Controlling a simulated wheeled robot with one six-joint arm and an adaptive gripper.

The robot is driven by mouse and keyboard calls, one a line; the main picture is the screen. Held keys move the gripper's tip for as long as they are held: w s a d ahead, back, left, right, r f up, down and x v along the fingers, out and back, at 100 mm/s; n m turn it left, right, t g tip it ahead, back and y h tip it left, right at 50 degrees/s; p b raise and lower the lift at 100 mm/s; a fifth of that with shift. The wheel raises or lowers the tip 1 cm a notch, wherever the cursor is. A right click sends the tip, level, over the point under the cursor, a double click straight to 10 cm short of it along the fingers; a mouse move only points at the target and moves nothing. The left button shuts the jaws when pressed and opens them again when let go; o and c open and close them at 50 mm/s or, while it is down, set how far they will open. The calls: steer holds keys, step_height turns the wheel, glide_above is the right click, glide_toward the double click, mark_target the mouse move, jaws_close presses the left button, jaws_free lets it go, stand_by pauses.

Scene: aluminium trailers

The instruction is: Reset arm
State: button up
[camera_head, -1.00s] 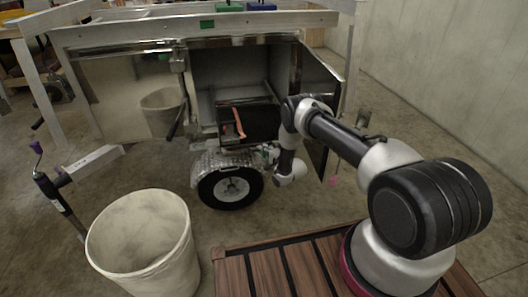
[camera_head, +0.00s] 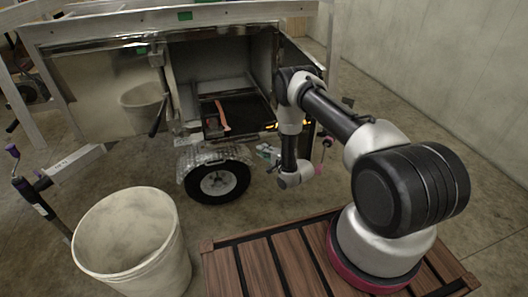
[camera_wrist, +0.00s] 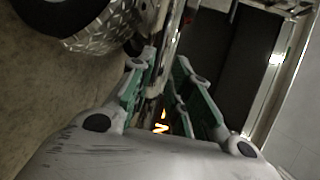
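My arm reaches over the wooden deck toward the trailer. In the head view my gripper (camera_head: 267,153) is small and low, beside the trailer wheel and below the open compartment. In the wrist view its two green-sided fingers (camera_wrist: 167,62) stand apart, with a gap between the tips and nothing held in it. Orange lit marks on a dark surface show through the gap. The arm's elbow stands in front of the compartment's right side and hides part of the door there.
The open compartment (camera_head: 207,62) holds a dark tray (camera_head: 243,108) with an orange strip-like object (camera_head: 222,115). The wheel (camera_head: 217,184) and diamond-plate fender (camera_head: 208,155) are left of the gripper. A white bucket (camera_head: 130,240) stands front left. Floor to the right is fairly clear.

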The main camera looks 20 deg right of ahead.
stand_by(0.3)
steer(key=s+d+f+n+g+h, duration=0.3)
steer(key=s+f+n+g, duration=0.35)
steer(key=s+f, duration=0.4)
steer(key=s+d+n+g+h, duration=0.1)
steer(key=s+d+n+g, duration=0.1)
steer(key=s+d+g, duration=0.15)
steer(key=s+d+r+n+g+h, duration=0.15)
steer(key=s+r, duration=0.25)
steer(key=r, duration=0.8)
steer(key=s+d+r+n+g, duration=0.1)
steer(key=s+r+n+g, duration=0.3)
steer(key=r, duration=0.8)
steer(key=s+d+r+g+h, duration=0.15)
steer(key=s+r, duration=0.35)
steer(key=r, duration=0.7)
steer(key=s+r+t, duration=0.3)
steer(key=s+r, duration=0.6)
steer(key=r, duration=0.4)
steer(key=s+r+t, duration=0.3)
steer(key=s+r, duration=0.6)
steer(key=r, duration=0.5)
steer(key=shift+s+a+r+t+y, duration=0.25)
steer(key=shift+a+r+t+y, duration=0.05)
steer(key=shift+a+t+y, duration=0.1)
